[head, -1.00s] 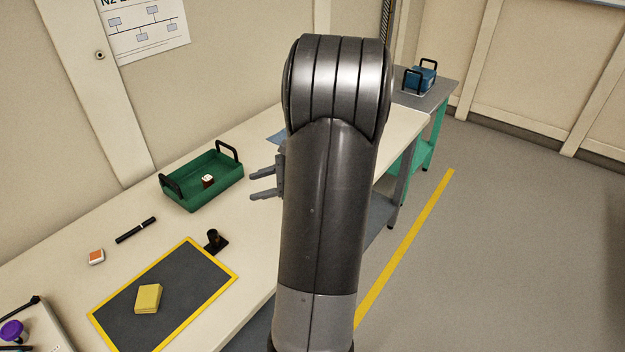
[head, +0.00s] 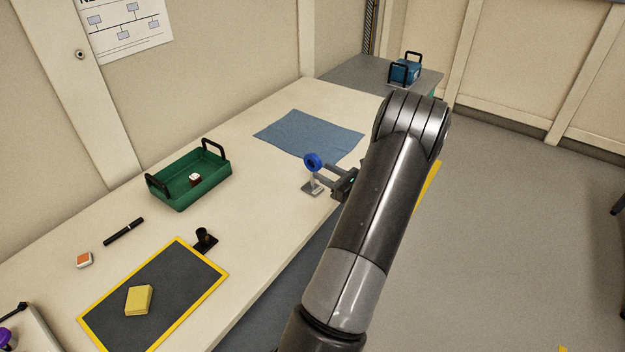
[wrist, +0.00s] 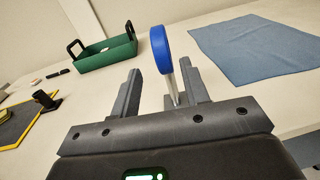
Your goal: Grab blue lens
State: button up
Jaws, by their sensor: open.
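The blue lens (head: 313,161) is a round blue disc upright on a thin post with a grey base (head: 312,188), near the front edge of the white table. My gripper (head: 325,175) is open and level, close to the lens from the right. In the wrist view the lens (wrist: 160,50) stands ahead of the open fingers, and its post (wrist: 173,88) shows in the gap, closer to the right finger. My gripper (wrist: 160,88) holds nothing. I cannot tell whether a finger touches the post.
A blue cloth (head: 308,134) lies behind the lens. A green tray (head: 180,204) with a small item stands to the left. A black holder (head: 205,241) and a yellow-edged dark mat (head: 185,297) with a yellow block (head: 138,299) are nearer. Bare table surrounds the lens base.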

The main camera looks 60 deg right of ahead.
aim_at(305, 160)
jog(key=w, duration=0.3)
jog(key=w+d, duration=0.1)
jog(key=w, duration=0.2)
jog(key=shift+w+d, duration=0.1)
grip_shut()
dwell(0.3)
